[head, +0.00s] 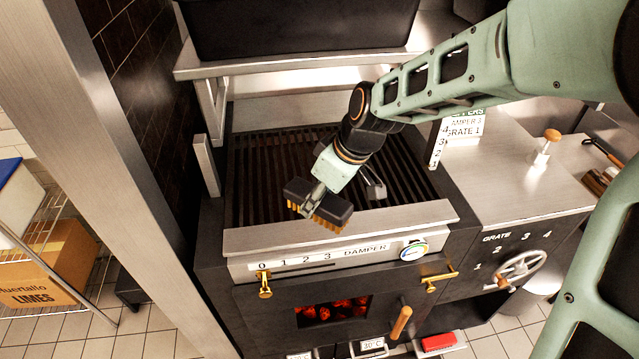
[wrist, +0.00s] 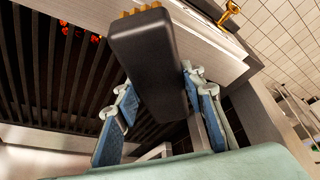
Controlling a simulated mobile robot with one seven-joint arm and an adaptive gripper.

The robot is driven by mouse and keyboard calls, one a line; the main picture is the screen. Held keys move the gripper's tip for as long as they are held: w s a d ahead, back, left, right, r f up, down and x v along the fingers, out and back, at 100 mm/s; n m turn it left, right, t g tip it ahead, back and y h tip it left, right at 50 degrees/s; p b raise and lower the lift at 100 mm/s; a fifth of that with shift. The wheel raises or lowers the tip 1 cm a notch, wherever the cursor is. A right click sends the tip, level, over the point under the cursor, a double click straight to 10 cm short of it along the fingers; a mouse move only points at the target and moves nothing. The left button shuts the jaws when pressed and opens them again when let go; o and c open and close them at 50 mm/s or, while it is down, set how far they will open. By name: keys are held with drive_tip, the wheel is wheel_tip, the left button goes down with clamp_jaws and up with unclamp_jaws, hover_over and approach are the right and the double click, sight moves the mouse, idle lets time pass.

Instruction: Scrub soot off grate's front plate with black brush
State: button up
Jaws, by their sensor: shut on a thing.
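My gripper (head: 312,199) is shut on the black brush (head: 333,208), a dark block with tan bristles. The brush is over the front end of the grate, just behind the steel front plate (head: 342,226), with bristles facing down and toward the front. I cannot tell whether the bristles touch anything. In the wrist view the brush (wrist: 148,62) sits between the blue-padded fingers (wrist: 160,115), its bristles at the top edge. The dark grate bars (head: 265,170) run behind it. No soot is distinct on the visible part of the plate.
A damper scale (head: 320,255) and a round gauge (head: 413,250) sit below the plate. Embers glow in the firebox window (head: 332,311). A steel shelf (head: 300,62) overhangs the back. A steel counter (head: 510,185) and handwheel (head: 520,270) are at right.

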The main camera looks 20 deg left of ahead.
drive_tip(key=shift+r+p, duration=0.7)
drive_tip(key=shift+r, duration=0.75)
